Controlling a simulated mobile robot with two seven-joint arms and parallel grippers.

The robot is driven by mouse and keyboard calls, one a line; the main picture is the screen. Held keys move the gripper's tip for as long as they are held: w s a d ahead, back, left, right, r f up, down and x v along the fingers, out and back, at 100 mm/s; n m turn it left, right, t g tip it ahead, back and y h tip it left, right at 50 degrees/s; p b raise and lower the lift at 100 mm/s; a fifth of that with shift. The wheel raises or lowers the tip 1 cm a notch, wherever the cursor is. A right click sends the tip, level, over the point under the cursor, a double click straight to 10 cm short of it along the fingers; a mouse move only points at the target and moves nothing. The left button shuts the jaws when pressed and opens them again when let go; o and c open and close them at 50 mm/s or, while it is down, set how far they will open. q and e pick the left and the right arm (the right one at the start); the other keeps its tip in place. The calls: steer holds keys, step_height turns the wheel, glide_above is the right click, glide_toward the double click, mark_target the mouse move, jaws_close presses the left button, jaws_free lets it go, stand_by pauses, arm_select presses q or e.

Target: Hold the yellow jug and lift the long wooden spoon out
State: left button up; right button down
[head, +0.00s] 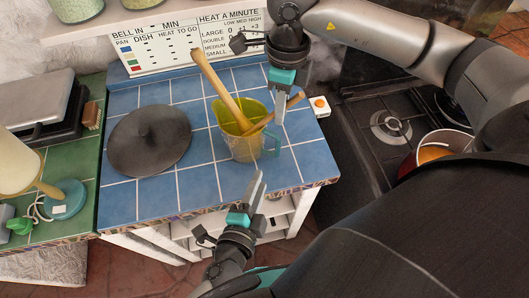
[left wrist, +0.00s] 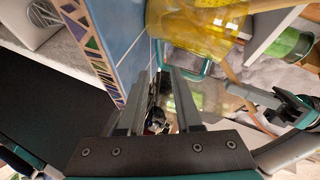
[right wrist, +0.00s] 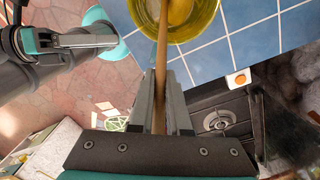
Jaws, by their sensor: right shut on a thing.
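The yellow jug (head: 243,148) stands upright on the blue tiled counter, its teal handle (head: 272,146) toward the right. A thick pale wooden tool (head: 215,80) leans out of it to the upper left. A thinner wooden spoon (head: 292,102) leans out to the right; its lower end is hidden in the jug. My right gripper (head: 279,118) is shut on this spoon's handle, which also shows between the fingers in the right wrist view (right wrist: 161,65). My left gripper (head: 259,177) is open and empty, in front of the jug and apart from it. The left wrist view shows the jug (left wrist: 205,30) ahead.
A dark round lid (head: 149,140) lies left of the jug. A small white box with an orange button (head: 319,106) sits at the counter's right edge. The stove (head: 385,125) with a pot (head: 440,148) is to the right. Tiles in front of the lid are bare.

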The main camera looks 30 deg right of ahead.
mark_target(269, 155)
arm_select(q)
steer(key=x, duration=0.9)
jaws_close()
stand_by(1.4)
steer(key=shift+o, duration=1.6)
jaws_free()
jaws_close()
